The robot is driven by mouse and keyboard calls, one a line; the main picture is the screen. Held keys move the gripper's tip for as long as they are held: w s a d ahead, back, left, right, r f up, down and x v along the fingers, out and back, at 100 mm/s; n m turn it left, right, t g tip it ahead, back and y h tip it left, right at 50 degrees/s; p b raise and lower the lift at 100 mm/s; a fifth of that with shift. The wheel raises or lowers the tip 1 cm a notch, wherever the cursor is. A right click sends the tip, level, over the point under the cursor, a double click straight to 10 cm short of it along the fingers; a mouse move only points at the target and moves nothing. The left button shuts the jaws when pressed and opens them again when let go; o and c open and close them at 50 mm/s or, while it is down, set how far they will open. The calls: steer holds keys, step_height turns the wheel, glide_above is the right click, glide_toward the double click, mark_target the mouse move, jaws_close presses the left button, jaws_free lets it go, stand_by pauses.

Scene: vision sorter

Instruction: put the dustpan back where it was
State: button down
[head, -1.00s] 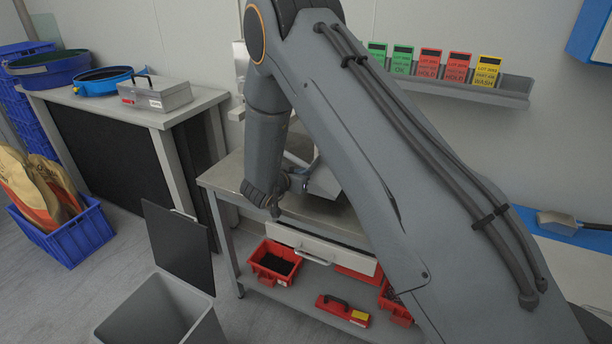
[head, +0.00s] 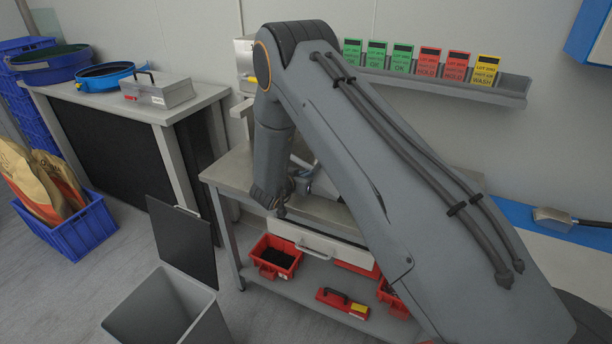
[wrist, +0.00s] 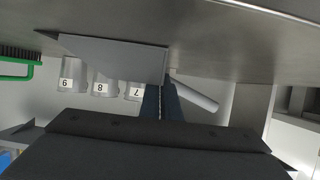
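The dustpan (wrist: 115,54) is a grey, flat-sided pan with a light round handle (wrist: 198,93) sticking out to the right in the wrist view. My gripper (wrist: 161,98) has its two dark blue fingers close together at the place where pan and handle meet, and it looks shut on the dustpan. In the head view my arm covers most of the gripper. A grey piece shows beside my wrist above the steel bench (head: 232,172), but I cannot tell whether it is the dustpan.
A green brush (wrist: 20,66) and several numbered cups (wrist: 103,88) show in the wrist view. An open grey waste bin (head: 165,310) stands in front. Coloured lot cards (head: 428,62) stand on a wall rack.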

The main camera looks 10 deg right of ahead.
steer(key=c, duration=2)
jaws_free()
steer(key=b+v, duration=0.2)
steer(key=v, duration=0.9)
steer(key=shift+s+a+b, duration=0.15)
steer(key=shift+a+b, duration=0.1)
steer(key=shift+b, duration=0.05)
steer(key=shift+s+r, duration=0.15)
steer(key=shift+r, duration=0.05)
steer(key=s+d+r+n+g+y, duration=0.2)
steer(key=s+r+n+g+y, duration=0.15)
steer(key=s+r+y, duration=0.35)
steer(key=s+d+n+g, duration=0.2)
steer(key=s+d+g, duration=0.1)
steer(key=s, duration=0.8)
steer(key=s+d+n+g+b, duration=0.1)
steer(key=s+d+g, duration=0.2)
steer(key=s, duration=0.9)
steer(key=shift+d+r+n+y, duration=0.35)
steer(key=shift+d+r+y, duration=0.05)
steer(key=shift+d, duration=1.05)
